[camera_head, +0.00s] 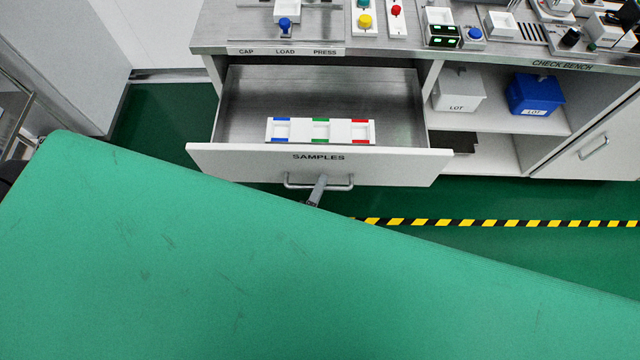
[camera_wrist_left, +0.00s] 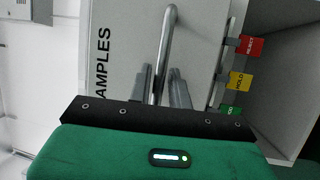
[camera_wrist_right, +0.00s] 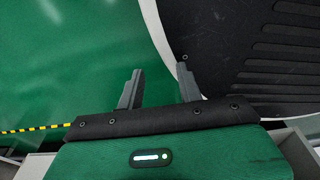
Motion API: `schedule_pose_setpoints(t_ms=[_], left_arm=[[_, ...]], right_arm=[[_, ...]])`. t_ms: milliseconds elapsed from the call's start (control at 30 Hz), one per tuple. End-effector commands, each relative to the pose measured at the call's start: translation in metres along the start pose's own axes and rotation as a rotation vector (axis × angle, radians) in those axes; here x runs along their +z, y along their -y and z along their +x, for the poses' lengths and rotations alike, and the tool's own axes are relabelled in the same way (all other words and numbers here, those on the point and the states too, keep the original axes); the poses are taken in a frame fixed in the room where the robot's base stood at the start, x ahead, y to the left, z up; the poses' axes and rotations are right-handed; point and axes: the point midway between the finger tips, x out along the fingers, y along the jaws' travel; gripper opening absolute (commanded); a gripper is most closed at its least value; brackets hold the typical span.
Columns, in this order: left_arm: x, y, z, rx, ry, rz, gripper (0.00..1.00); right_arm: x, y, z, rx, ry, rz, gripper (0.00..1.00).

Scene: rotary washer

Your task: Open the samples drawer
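The samples drawer (camera_head: 319,160) stands pulled out of the bench, its front labelled SAMPLES. Inside it is a white rack (camera_head: 340,131) with blue, green and red marks. The bar handle (camera_head: 294,184) is on the drawer front and also shows in the left wrist view (camera_wrist_left: 166,40).
The bench top (camera_head: 215,35) above carries buttons and small devices. On a shelf right of the drawer are a white LOT bin (camera_head: 458,92) and a blue LOT bin (camera_head: 533,95). A cabinet door (camera_head: 605,140) is farther right. Yellow-black tape (camera_head: 500,223) crosses the green floor.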

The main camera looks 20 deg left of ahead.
Motion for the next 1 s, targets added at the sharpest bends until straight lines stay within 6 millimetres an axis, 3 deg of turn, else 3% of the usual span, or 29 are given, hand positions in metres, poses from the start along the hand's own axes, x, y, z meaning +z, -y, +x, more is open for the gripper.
schedule_pose_setpoints(t_ms=[267,433,700,1000], left_arm=[[0.000,0.001,-0.010,0.000,0.000,0.000,0.20],[0.000,0.003,-0.042,-0.003,0.002,-0.001,0.20],[0.000,0.002,-0.103,-0.002,0.001,-0.001,0.20],[0.000,0.000,-0.136,0.001,0.000,0.000,0.20]], right_arm=[[0.000,0.000,0.002,0.000,0.003,0.000,0.36],[-0.003,0.000,0.007,0.000,0.006,0.000,0.36],[-0.026,0.000,0.009,0.000,-0.019,0.003,0.36],[-0.026,0.000,0.007,0.001,-0.016,0.004,0.36]])
